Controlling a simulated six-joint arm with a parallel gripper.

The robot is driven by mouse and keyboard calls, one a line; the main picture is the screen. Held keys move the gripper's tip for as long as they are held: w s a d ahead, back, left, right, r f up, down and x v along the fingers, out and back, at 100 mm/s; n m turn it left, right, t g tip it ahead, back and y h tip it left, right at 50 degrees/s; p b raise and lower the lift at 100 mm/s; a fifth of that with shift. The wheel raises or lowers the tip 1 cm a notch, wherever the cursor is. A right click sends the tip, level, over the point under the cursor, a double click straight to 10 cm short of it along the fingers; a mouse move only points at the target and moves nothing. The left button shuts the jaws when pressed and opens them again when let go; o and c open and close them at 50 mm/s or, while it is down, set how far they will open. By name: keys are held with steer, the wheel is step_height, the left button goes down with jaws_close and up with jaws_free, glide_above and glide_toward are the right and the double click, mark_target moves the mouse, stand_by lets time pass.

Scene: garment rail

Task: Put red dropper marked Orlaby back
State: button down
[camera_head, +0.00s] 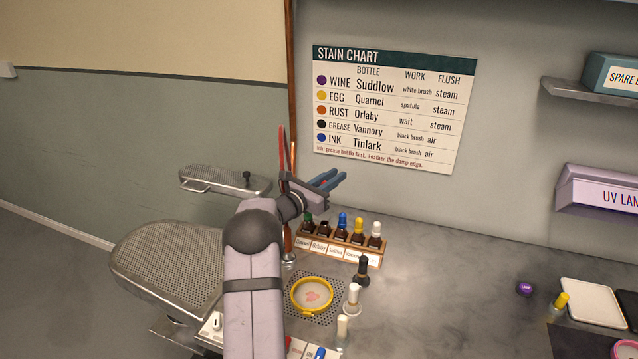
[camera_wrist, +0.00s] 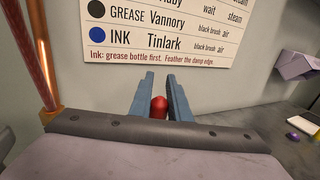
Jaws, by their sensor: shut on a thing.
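My gripper (camera_head: 330,180) is up in front of the wall, above and behind the bottle rack. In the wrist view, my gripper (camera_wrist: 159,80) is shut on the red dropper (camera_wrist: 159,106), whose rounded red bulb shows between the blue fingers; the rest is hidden. The dropper cannot be made out in the head view. The wooden bottle rack (camera_head: 368,260) holds a row of small dark bottles with labels on its front. The label that seems to read Orlaby (camera_head: 320,246) is second from left. The bottle above it (camera_head: 324,229) shows no coloured dropper top; others have green, blue, yellow and white tops.
Thin upright rods (camera_head: 284,150) rise left of my gripper. The counter's right middle is mostly clear.

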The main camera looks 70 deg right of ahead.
steer(key=shift+f, duration=0.1)
steer(key=shift+f+b, duration=0.85)
steer(key=shift+f, duration=1.35)
steer(key=shift+f+b, duration=0.1)
steer(key=shift+b, duration=0.75)
